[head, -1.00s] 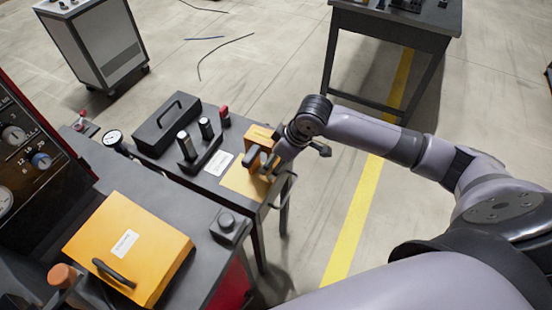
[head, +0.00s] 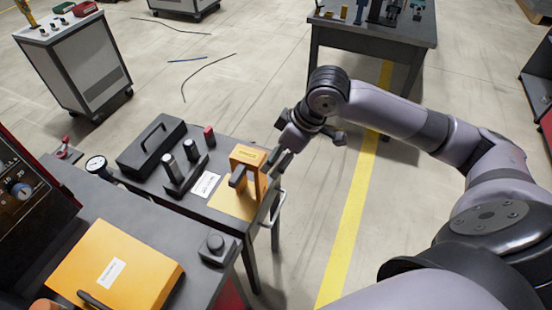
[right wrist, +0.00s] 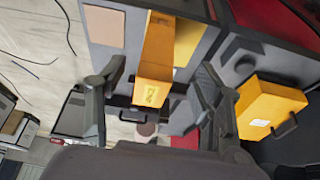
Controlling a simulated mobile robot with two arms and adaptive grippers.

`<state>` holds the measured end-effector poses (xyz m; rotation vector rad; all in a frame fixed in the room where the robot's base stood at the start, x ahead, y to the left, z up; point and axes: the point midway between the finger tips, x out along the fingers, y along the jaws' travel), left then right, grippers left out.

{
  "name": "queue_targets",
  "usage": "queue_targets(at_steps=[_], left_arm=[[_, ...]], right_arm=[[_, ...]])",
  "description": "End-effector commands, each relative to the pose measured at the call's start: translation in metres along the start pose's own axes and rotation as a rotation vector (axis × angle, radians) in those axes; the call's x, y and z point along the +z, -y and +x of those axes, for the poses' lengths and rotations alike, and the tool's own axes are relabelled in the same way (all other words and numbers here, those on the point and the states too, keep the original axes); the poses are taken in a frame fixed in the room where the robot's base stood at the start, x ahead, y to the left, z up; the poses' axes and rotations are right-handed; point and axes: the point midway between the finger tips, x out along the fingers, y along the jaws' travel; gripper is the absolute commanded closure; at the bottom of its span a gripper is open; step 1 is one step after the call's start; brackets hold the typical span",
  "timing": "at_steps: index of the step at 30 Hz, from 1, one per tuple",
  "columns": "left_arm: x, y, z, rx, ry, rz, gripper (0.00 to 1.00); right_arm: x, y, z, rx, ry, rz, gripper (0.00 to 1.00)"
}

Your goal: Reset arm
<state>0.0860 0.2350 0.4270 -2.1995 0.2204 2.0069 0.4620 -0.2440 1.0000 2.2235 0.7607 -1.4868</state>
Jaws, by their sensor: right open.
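My right arm reaches in from the right in the head view. Its gripper (head: 280,160) is beside the upright orange block (head: 250,160) at the right end of the small dark table (head: 226,150). In the right wrist view the two fingers of the gripper (right wrist: 155,105) are spread wide. The orange block (right wrist: 153,65) shows beyond them, between the fingers in the picture, with no grip on it. My left gripper is in neither view.
A yellow box (head: 135,250) lies on the near dark bench. A black case (head: 150,145) and dark cylinders (head: 180,165) stand on the small table. A wheeled cabinet (head: 75,65) and another table (head: 370,40) stand farther back. Thin cables (head: 205,68) lie on open floor.

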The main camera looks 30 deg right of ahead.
Motion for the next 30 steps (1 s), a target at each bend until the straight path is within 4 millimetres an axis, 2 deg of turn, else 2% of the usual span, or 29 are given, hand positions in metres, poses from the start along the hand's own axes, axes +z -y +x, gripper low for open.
queue_targets(at_steps=[12, 15, 17, 23, 26, 30], left_arm=[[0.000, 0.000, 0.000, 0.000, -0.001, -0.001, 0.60], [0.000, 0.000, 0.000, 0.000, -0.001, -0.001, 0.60], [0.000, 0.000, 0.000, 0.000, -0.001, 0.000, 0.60], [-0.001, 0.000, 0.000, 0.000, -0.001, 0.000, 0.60], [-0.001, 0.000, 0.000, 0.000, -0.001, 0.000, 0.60], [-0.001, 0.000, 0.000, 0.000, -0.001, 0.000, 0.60]], right_arm=[[0.000, 0.000, 0.001, 0.000, 0.000, 0.000, 0.39], [0.001, 0.006, 0.007, -0.007, -0.001, -0.007, 0.39], [0.002, 0.016, 0.015, -0.014, -0.007, -0.018, 0.39], [0.011, 0.065, 0.055, -0.034, -0.052, -0.042, 0.39], [0.018, 0.087, 0.070, -0.032, -0.078, -0.022, 0.39], [0.039, 0.116, 0.087, -0.014, -0.100, 0.056, 0.39]])
